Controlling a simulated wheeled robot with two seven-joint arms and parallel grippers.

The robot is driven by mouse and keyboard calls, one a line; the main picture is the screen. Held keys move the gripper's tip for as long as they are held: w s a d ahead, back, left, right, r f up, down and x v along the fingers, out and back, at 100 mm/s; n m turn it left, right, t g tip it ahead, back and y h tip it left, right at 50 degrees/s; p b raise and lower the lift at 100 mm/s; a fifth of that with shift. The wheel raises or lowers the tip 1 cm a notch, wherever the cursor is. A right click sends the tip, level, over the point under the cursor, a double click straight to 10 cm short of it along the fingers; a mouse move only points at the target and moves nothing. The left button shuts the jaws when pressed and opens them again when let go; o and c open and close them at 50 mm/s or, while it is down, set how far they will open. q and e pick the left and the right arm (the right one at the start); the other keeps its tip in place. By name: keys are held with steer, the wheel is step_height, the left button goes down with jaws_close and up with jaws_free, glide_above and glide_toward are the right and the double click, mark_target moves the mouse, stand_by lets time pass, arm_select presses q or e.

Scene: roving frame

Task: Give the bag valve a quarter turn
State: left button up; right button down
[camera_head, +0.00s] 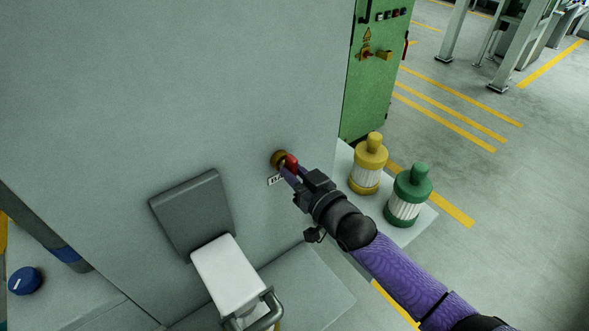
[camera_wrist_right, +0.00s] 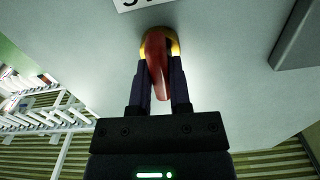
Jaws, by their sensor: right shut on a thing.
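The valve is a red handle (camera_head: 291,163) on a brass-yellow fitting (camera_head: 278,158) on the grey panel (camera_head: 230,110). A small white label, partly hidden, sits just below it in the head view. My right gripper (camera_head: 289,173) reaches it from the lower right. In the right wrist view the red handle (camera_wrist_right: 157,62) lies between the two fingers of the right gripper (camera_wrist_right: 160,80), with the brass fitting (camera_wrist_right: 175,45) behind it. The fingers are shut on the handle. My left gripper is not in view.
A yellow-capped canister (camera_head: 370,165) and a green-capped canister (camera_head: 408,195) stand on a ledge right of my right arm. A dark grey plate (camera_head: 193,213) and a white block (camera_head: 228,272) with a grey handle are lower left. A green cabinet (camera_head: 375,80) stands behind.

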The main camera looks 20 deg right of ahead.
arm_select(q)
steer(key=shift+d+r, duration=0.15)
arm_select(e)
steer(key=shift+n, duration=0.5)
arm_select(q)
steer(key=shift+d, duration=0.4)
arm_select(e)
steer(key=c, duration=0.6)
jaws_free()
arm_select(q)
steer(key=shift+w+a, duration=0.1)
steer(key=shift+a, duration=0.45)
arm_select(e)
steer(key=shift+o, duration=0.2)
arm_select(q)
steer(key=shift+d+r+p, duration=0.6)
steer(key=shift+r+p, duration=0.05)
steer(key=shift+p, duration=0.1)
arm_select(e)
steer(key=v, duration=1)
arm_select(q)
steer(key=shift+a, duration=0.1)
